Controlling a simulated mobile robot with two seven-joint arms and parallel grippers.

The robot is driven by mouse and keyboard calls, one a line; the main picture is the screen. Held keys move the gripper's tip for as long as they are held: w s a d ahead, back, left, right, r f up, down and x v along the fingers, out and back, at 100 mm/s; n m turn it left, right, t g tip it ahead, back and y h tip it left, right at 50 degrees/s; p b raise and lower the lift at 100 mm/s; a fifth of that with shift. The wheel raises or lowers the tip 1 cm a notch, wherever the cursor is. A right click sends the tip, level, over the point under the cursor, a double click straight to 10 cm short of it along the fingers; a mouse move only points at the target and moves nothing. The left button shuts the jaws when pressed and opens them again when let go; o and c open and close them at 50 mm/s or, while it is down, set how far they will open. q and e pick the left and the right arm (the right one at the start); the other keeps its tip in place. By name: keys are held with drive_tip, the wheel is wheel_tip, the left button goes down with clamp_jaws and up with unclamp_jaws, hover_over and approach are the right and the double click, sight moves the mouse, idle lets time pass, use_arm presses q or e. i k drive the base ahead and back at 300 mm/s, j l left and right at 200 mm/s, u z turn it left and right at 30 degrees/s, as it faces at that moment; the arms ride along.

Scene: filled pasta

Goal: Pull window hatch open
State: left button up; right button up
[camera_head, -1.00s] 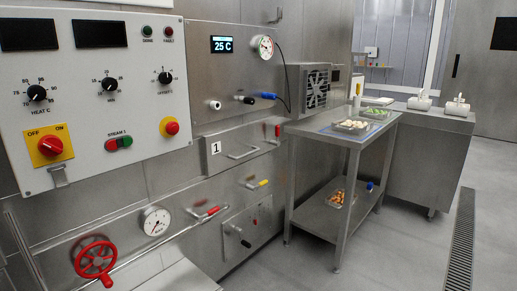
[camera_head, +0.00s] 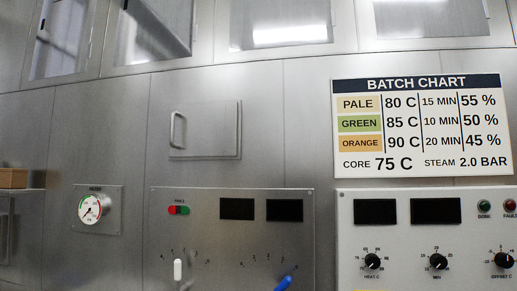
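A small square metal hatch (camera_head: 211,132) is set in the steel wall, left of the batch chart. It has a bar handle (camera_head: 176,130) on its left side. The hatch looks shut, lying nearly flush with the wall; I see no glass in it. Framed glass panes (camera_head: 278,22) run along the top of the wall and are cut off by the top edge. Neither of my grippers is in view.
Below the hatch is a control panel (camera_head: 218,240) with dark displays, a red and green switch, and white and blue levers. A batch chart (camera_head: 421,124) and another panel (camera_head: 475,240) are at right. A gauge (camera_head: 90,209) and a shelf with a brown box (camera_head: 13,178) are at left.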

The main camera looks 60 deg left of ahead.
sight(210, 129)
drive_tip(key=u, duration=2.15)
